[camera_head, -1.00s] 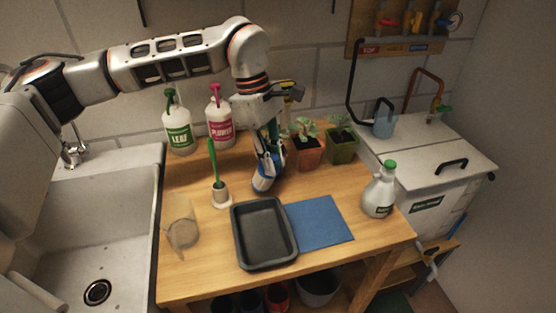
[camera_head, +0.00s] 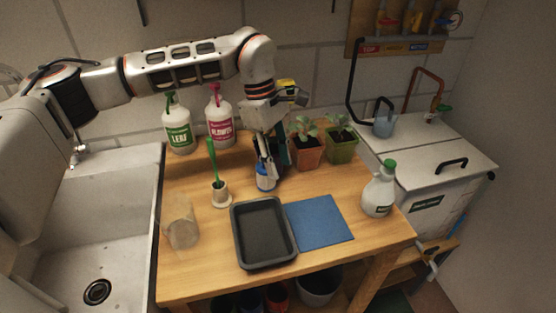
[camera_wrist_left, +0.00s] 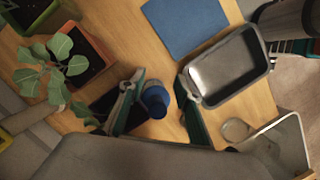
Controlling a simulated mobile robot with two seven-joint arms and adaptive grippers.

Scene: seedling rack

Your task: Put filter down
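The filter, which I take to be the small blue and white cylinder (camera_head: 265,183), appears upright on the wooden table, behind the black tray. In the left wrist view the blue filter (camera_wrist_left: 155,100) sits between my fingers. My left gripper (camera_head: 271,162) is just above and around it, pointing down. Its two dark green fingers stand apart, with a visible gap between the filter and the right-hand finger in the left wrist view. The filter is close to the other finger; I cannot tell whether they touch.
A black tray (camera_head: 291,256) and blue mat (camera_head: 320,219) lie in front. A green brush in its holder (camera_head: 220,194) and a clear beaker (camera_head: 181,224) stand to the left. Potted seedlings (camera_head: 307,150) are close on the right.

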